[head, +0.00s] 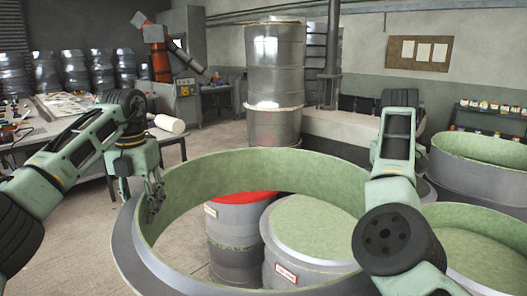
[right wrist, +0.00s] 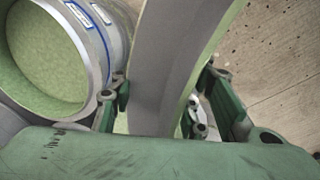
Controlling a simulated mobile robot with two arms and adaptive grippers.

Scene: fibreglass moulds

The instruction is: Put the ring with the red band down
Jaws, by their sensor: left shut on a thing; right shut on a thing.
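A large ring (head: 265,168), green inside and grey outside, fills the middle of the head view. I see no red band on its visible parts. My left gripper (head: 155,198) is shut on its left wall. My right gripper (right wrist: 155,102) is shut on the ring wall (right wrist: 165,55) in the right wrist view, one finger on each side. In the head view my right arm hides that grip. Through the ring shows a grey drum (head: 237,240) with a red upper surface, partly hidden by the ring. The ring appears held up, but its height is unclear.
A grey mould with a green inside (head: 318,228) stands beside the red-topped drum and shows through the ring. More green-lined moulds (head: 475,245) stand at the right. A tall shiny cylinder (head: 275,65) stands behind. Bare floor (head: 88,235) lies at the left.

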